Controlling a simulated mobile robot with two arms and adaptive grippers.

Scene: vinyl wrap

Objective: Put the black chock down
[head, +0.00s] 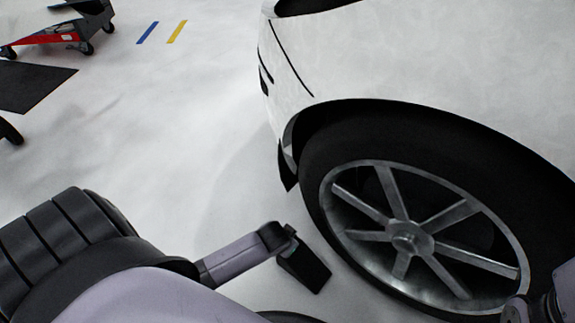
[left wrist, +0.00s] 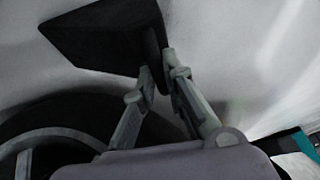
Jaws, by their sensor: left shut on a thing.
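The black chock (head: 306,268) is a dark wedge close to the left side of the car's tyre (head: 318,205) in the head view. My left gripper (head: 288,236) is shut on its upper end. In the left wrist view the chock (left wrist: 105,38) fills the upper left, with the fingers of my left gripper (left wrist: 163,72) closed on its near edge. I cannot tell whether the chock touches the floor or the tyre. Part of my right arm shows at the lower right corner of the head view, but its fingertips are not in view.
The white car (head: 430,60) and its spoked wheel (head: 408,238) take up the right side. The pale floor (head: 180,130) is open to the left. A red and grey wheeled jack (head: 62,32) and a dark mat (head: 32,86) lie at the upper left.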

